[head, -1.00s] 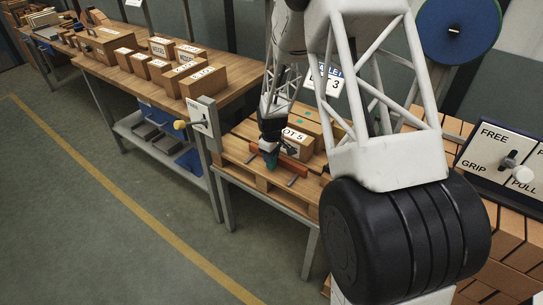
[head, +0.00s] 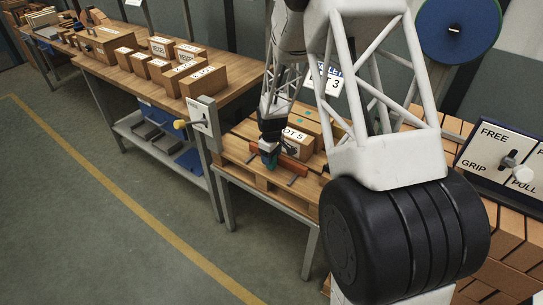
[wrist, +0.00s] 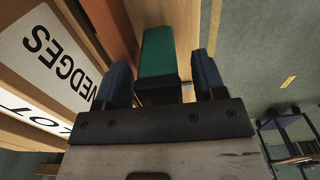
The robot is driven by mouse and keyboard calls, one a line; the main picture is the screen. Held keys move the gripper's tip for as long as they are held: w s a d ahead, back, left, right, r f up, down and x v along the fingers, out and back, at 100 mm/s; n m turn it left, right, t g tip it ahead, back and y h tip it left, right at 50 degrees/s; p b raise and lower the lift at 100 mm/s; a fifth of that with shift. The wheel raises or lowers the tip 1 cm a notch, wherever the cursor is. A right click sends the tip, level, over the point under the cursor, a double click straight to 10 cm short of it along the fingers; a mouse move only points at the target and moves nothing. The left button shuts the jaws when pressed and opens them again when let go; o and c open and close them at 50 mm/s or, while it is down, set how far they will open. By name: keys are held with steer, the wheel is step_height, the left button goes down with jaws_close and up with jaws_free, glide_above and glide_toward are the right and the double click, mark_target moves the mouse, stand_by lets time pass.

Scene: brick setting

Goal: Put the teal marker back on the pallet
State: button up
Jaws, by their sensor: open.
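The teal marker (wrist: 157,52) is a block with a green-teal face and a dark lower part. In the wrist view it lies between the two blue fingers of my gripper (wrist: 163,72), which are open, with a clear gap on the right finger's side. The head view shows my gripper (head: 269,158) low at the front edge of the wooden pallet (head: 238,152), beside a box with a LOT label (head: 297,146). In that view the fingers largely hide the marker. I cannot tell what the marker rests on.
A reddish bar (head: 294,165) lies on the pallet just right of my gripper. A box labelled WEDGES (wrist: 50,60) is close on the left in the wrist view. A lever panel (head: 205,122) stands left of the pallet. A bench (head: 150,85) holds several boxes.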

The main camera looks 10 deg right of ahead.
step_height(320, 180, up, 12)
stand_by(0.8)
steer(key=shift+r, duration=0.2)
stand_by(0.4)
steer(key=s+d+r+m+t, duration=0.1)
steer(key=s+r+m, duration=0.1)
steer(key=s+r, duration=0.75)
steer(key=s+d+r+m, duration=0.2)
steer(key=s+r, duration=0.7)
steer(key=s, duration=0.2)
steer(key=s+r+m, duration=0.2)
steer(key=s, duration=1)
steer(key=s+r+m+t, duration=0.1)
steer(key=s+r+m, duration=0.2)
steer(key=s, duration=1)
steer(key=shift+d+t, duration=0.3)
steer(key=shift+d, duration=0.15)
